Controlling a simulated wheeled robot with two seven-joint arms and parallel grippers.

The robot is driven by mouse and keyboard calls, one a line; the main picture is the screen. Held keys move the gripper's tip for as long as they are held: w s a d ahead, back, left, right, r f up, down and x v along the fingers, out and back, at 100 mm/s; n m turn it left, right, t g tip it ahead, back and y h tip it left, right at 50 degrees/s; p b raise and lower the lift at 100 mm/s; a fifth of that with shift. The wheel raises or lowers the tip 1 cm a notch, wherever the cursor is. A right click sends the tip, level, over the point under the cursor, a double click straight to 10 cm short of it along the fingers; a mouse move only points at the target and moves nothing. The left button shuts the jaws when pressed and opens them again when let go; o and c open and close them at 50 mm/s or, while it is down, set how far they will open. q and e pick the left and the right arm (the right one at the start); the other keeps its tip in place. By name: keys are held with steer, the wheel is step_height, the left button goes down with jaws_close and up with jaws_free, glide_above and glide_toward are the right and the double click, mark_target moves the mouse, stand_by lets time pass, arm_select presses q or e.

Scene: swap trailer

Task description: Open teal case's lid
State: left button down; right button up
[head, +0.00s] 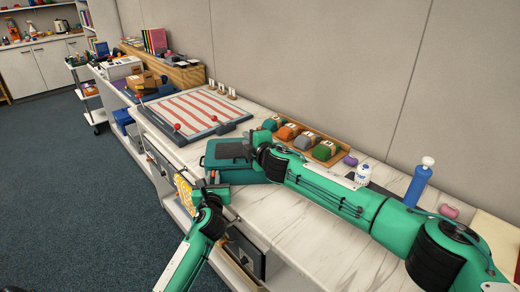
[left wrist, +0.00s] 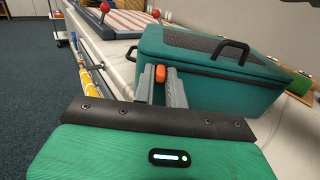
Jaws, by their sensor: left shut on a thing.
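The teal case (head: 222,162) sits on the white counter, near its front edge. In the left wrist view the teal case (left wrist: 225,82) shows a dark mesh panel on its lid (left wrist: 190,43) and a black handle (left wrist: 231,50); the lid looks shut. My left gripper (head: 214,182) is at the near side of the case. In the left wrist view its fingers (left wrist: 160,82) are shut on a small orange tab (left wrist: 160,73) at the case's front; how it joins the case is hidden. My right gripper (head: 264,132) is above the case's far right part; its jaws are unclear.
A red-striped board (head: 195,112) with red knobs lies to the left. A wooden tray (head: 305,143) with several coloured lumps stands behind the case. Bare counter (head: 300,215) lies in front of my right arm.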

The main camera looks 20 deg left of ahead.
steer(key=v, duration=0.8)
stand_by(0.4)
step_height(320, 180, down, 7)
steer(key=s, duration=0.2)
steer(key=x, duration=1)
steer(key=shift+w+a+f, duration=0.2)
steer(key=shift+w, duration=0.15)
stand_by(0.4)
jaws_close()
